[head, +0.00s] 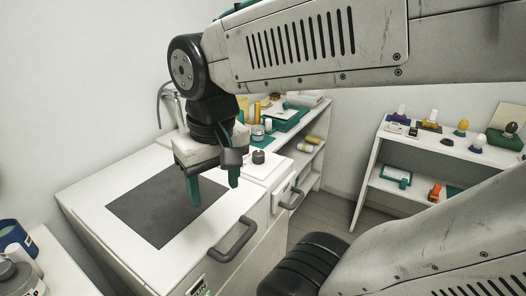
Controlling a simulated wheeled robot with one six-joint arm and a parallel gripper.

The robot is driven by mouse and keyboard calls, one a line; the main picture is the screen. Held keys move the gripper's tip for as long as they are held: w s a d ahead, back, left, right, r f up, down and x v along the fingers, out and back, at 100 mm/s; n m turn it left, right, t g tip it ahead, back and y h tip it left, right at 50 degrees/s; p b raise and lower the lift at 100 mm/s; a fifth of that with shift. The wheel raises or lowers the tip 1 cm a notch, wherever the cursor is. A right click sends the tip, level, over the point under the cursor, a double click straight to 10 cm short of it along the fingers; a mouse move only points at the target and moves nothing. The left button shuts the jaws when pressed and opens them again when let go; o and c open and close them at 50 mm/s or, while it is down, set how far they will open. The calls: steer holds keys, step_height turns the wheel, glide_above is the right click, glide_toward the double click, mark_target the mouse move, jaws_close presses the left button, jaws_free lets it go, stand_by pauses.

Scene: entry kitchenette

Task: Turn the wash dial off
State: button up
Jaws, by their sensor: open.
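My gripper (214,190) hangs above the white counter, over the right part of a dark square panel. Its two green fingers point down and stand apart, with nothing between them. A small dark round knob (258,157) stands on the white surface behind and to the right of the fingers. It may be the wash dial, but no marking on it is readable. The gripper does not appear to touch it. The knob's pointer and setting cannot be made out.
The dark square panel (150,205) lies on the counter. Grey handles (234,241) and (293,198) stick out from the fronts. A green tray (290,118) and small items stand behind. A white shelf unit (374,165) with several objects stands at right. Grey floor lies between.

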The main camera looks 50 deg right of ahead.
steer(key=w+d+m, duration=0.9)
steer(key=w+d, duration=0.1)
steer(key=m+g, duration=0.1)
steer(key=m, duration=1.3)
glide_above(260, 152)
steer(key=f, duration=0.9)
steer(key=shift+a, duration=0.25)
steer(key=shift+m, duration=0.3)
steer(key=f, duration=0.6)
steer(key=shift+d+f, duration=0.2)
steer(key=shift+f, duration=0.7)
steer(key=c, duration=1)
steer(key=shift+o, duration=0.2)
